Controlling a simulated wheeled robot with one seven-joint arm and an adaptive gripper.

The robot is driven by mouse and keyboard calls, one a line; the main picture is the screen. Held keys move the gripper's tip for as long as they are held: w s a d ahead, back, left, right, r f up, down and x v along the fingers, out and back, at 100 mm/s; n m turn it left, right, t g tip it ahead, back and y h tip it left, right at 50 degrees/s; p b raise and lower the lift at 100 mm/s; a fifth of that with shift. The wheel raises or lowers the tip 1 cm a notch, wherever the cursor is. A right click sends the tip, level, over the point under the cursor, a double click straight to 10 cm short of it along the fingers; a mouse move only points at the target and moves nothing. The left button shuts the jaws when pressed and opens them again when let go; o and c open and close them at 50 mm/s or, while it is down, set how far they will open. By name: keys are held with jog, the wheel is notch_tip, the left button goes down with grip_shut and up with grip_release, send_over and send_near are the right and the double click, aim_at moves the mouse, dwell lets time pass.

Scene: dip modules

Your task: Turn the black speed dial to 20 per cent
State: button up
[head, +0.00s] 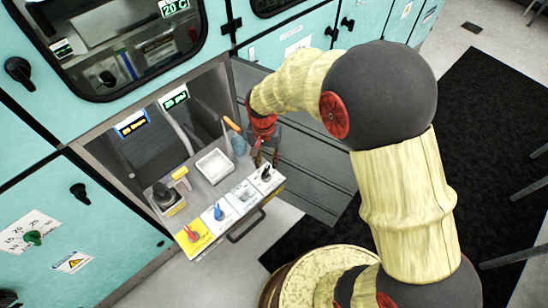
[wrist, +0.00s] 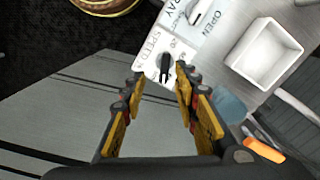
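The black speed dial (wrist: 164,68) sits on a white panel marked SPEED in the wrist view, with its pointer running roughly up and down in the picture. In the head view the dial (head: 266,174) is at the right end of a row of controls on the pulled-out tray's front. My gripper (wrist: 160,75) is open, with one yellow-and-black finger on each side of the dial. A gap shows between the dial and each fingertip, and I cannot tell how far above the panel they are. In the head view my gripper (head: 265,158) is just behind the dial.
A red dial (head: 193,236), a blue dial (head: 218,212) and a pale control (head: 243,190) stand left of the speed dial. Behind them are a white square dish (head: 214,165) and a bluish cup (head: 238,146) with an orange-handled tool (head: 232,124). A dark handle (head: 246,226) projects in front.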

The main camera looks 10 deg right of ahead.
aim_at(266, 170)
jog(key=shift+w+a+r+m, duration=0.1)
jog(key=shift+w+r+m, duration=0.25)
jog(key=shift+w+m, duration=0.15)
jog(key=shift+a+m, duration=0.1)
jog(key=shift+m, duration=0.3)
notch_tip(266, 170, down, 8)
jog(key=b, duration=0.3)
jog(key=shift+r, duration=0.1)
jog(key=shift+s, duration=0.1)
jog(key=c, duration=0.4)
jog(key=c, duration=0.3)
grip_shut()
